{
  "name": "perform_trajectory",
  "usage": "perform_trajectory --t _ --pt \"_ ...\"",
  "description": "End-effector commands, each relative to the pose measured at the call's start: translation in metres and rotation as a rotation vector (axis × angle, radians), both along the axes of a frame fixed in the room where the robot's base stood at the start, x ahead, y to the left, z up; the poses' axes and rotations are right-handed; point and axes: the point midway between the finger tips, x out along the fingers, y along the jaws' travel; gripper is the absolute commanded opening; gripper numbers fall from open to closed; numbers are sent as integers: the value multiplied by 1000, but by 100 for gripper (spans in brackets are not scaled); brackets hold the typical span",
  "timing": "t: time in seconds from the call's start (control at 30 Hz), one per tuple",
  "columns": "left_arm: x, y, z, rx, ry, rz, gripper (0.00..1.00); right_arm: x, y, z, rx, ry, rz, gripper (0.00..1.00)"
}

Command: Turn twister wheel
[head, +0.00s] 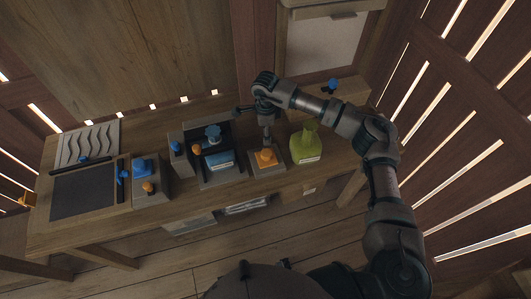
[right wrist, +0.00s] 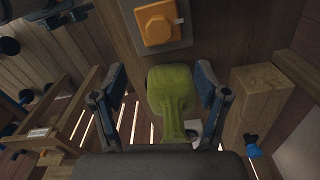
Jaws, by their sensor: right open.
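Several knobs and handles stand on the workbench, and I cannot tell for sure which is the twister wheel. An orange angular knob (head: 266,158) sits on a square block, and it also shows at the top of the right wrist view (right wrist: 160,22). My left gripper is out of view.
The green object (head: 305,146) stands right of the orange knob. A wooden block with a blue knob (head: 331,86) is behind it. Left are a block with blue and orange knobs (head: 146,175) and a dark panel (head: 85,190). A slatted wall rises at right.

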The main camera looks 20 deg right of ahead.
Motion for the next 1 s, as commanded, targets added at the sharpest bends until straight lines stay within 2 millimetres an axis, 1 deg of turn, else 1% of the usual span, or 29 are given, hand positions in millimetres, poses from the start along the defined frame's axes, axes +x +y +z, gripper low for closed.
perform_trajectory --t 0.03,0.3,0.5,0.6,0.7,0.83,1.0 --pt "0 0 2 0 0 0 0 -1 0 -12 1 4 0 74" --pt "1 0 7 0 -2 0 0 -2 1 -77 3 5 -1 74" --pt "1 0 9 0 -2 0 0 -2 1 -118 5 3 0 74" --pt "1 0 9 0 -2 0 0 -1 1 -131 5 1 0 74" --pt "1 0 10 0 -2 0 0 -1 1 -140 4 1 0 74" --pt "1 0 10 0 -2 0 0 -1 2 -144 6 0 1 74" --pt "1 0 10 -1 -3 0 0 -1 2 -144 6 0 1 74"
